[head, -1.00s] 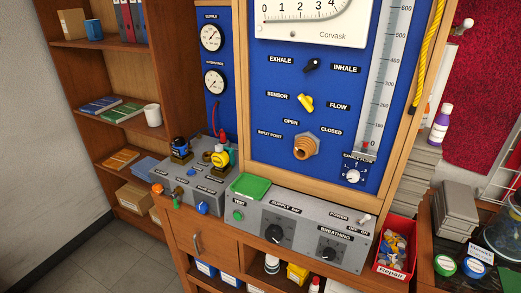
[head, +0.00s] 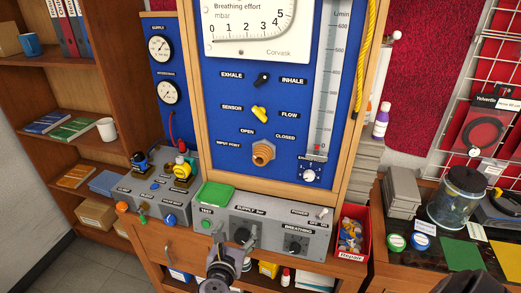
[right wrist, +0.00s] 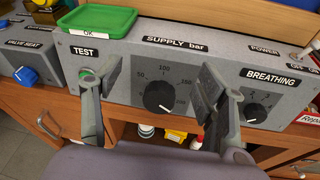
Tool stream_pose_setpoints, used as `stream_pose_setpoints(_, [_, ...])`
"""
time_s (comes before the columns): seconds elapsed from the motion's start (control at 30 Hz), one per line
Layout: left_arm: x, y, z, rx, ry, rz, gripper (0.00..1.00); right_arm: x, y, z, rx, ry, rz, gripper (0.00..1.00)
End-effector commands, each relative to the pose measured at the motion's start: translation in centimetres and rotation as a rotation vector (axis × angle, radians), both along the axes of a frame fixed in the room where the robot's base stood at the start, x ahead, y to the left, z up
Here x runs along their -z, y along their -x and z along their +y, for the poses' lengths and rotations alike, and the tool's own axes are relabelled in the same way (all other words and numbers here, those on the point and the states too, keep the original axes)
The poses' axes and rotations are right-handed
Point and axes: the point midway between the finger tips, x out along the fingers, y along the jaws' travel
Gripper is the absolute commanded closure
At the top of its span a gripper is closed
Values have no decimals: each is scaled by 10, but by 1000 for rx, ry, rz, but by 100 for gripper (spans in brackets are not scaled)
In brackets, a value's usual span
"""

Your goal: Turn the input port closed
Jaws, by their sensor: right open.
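The input port (head: 263,152) is a brass-orange ribbed fitting on a hex base, on the blue upright panel (head: 215,110). The labels "OPEN" and "CLOSED" sit above it to left and right, and "INPUT PORT" is on its left. My right gripper (head: 240,242) is low in the head view, in front of the grey control box and well below the port. In the right wrist view its two fingers (right wrist: 160,78) are spread apart with nothing between them. The "SUPPLY bar" knob (right wrist: 158,96) shows behind the gap. The port is outside the right wrist view. My left gripper is not in view.
The grey control box (head: 262,215) juts out below the panel, with a green tray (head: 214,195) on its top left. A yellow selector (head: 259,113) and a black selector (head: 262,79) are above the port. A red bin (head: 352,235) stands at the right.

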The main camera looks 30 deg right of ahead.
Motion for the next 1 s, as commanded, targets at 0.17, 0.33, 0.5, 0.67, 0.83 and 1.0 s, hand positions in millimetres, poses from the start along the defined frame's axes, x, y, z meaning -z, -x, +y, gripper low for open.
stream_pose_setpoints(0.17, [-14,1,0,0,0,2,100,-121,18,-4,78,218,-65,34])
stream_pose_setpoints(0.33, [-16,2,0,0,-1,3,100,-151,28,-9,119,279,-72,34])
stream_pose_setpoints(0.5, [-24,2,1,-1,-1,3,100,-154,16,-25,121,285,-71,34])
stream_pose_setpoints(0.67, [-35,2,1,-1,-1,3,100,-155,-6,-51,122,286,-71,34])
stream_pose_setpoints(0.83, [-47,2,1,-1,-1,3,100,-155,-31,-80,122,283,-70,34])
stream_pose_setpoints(1.0, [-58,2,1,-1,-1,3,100,-154,-54,-107,121,283,-70,34])
